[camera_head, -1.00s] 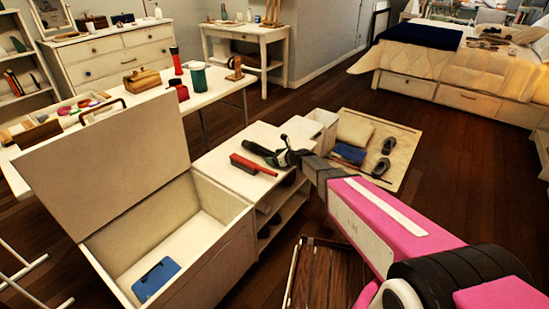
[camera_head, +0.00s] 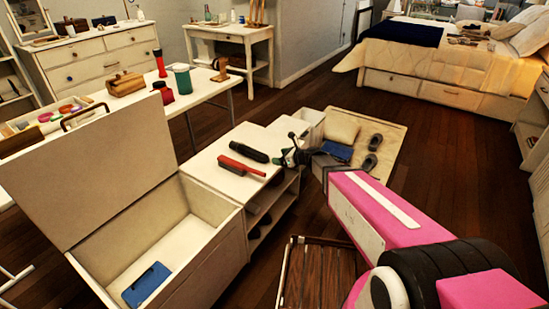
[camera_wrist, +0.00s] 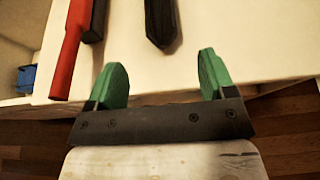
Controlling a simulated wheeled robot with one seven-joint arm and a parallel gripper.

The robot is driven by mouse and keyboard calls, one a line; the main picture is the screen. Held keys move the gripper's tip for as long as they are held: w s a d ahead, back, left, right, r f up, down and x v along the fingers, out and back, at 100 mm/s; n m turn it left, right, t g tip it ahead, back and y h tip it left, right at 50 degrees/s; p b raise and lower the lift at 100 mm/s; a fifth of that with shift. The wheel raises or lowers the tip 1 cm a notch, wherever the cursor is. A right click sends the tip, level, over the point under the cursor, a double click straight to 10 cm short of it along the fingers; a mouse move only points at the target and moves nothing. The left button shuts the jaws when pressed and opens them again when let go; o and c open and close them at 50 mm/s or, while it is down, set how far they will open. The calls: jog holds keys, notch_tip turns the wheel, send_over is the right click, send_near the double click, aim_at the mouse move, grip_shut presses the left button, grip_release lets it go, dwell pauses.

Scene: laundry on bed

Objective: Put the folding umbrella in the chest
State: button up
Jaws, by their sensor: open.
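The folding umbrella looks to be the slim black object (camera_head: 249,153) on the white shelf unit's top, beside a red brush. It also shows at the top of the wrist view (camera_wrist: 160,22), ahead of the gap between my fingers and apart from them. My gripper (camera_head: 291,157) is open and empty at the right end of that top; its green fingers show in the wrist view (camera_wrist: 162,80). The white chest (camera_head: 216,240) stands at the left with its lid (camera_head: 95,180) raised. A blue flat item (camera_head: 147,284) lies inside on its floor.
The red brush (camera_head: 241,167) lies just in front of the umbrella and also shows in the wrist view (camera_wrist: 70,50). A white table (camera_head: 215,88) with several items stands behind the chest. A slatted wooden piece (camera_head: 318,275) is on the floor below my arm.

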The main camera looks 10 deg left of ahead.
jog(key=s+d+n+g+h, duration=0.1)
jog(key=s+d+n+h, duration=0.1)
jog(key=s+d+n, duration=0.2)
jog(key=s+d+n+g+h, duration=0.2)
jog(key=s+d+n+h, duration=0.1)
jog(key=d+n, duration=0.5)
jog(key=s+d, duration=0.1)
jog(key=d, duration=0.2)
jog(key=shift+s, duration=0.4)
jog(key=shift+o, duration=0.7)
jog(key=s+d+r+n+g+h, duration=0.1)
jog(key=s+d+n+h, duration=0.2)
jog(key=d, duration=0.6)
jog(key=s+d+n+g+h, duration=0.1)
jog(key=s+d+n+h, duration=0.3)
jog(key=d, duration=0.5)
jog(key=s+n, duration=0.2)
jog(key=n, duration=0.1)
jog(key=shift+s+d+r, duration=0.2)
jog(key=shift+d+r, duration=0.05)
jog(key=shift+r, duration=0.15)
jog(key=shift+d+n+h, duration=0.25)
jog(key=shift+n+h, duration=0.05)
